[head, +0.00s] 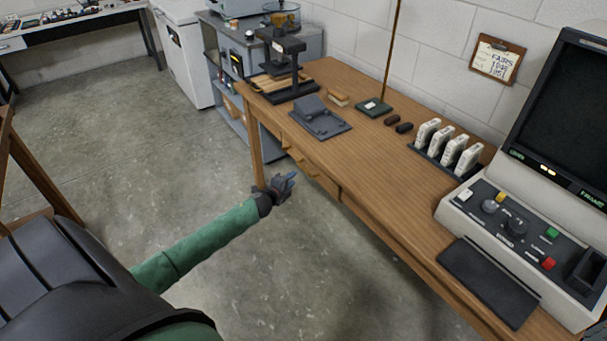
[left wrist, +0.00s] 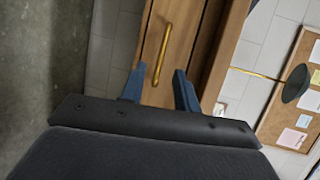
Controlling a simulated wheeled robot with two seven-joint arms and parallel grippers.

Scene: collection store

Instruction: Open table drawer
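The wooden table (head: 370,152) runs along the wall on the right in the head view. Its drawer front (left wrist: 183,50) fills the upper middle of the left wrist view and carries a brass bar handle (left wrist: 163,50). My left gripper (head: 290,180) is beside the table's front side, below the tabletop edge. In the left wrist view its two blue fingers (left wrist: 160,88) are apart, with the lower end of the handle showing between them. I cannot tell whether they touch it. My right gripper is not in view.
On the tabletop stand a microfilm reader (head: 520,230), a rack of white boxes (head: 448,148), a dark grey device (head: 320,117) and a black stand (head: 288,65). A grey shelf cart (head: 235,60) stands beyond the table. The floor (head: 130,140) left of the table is clear.

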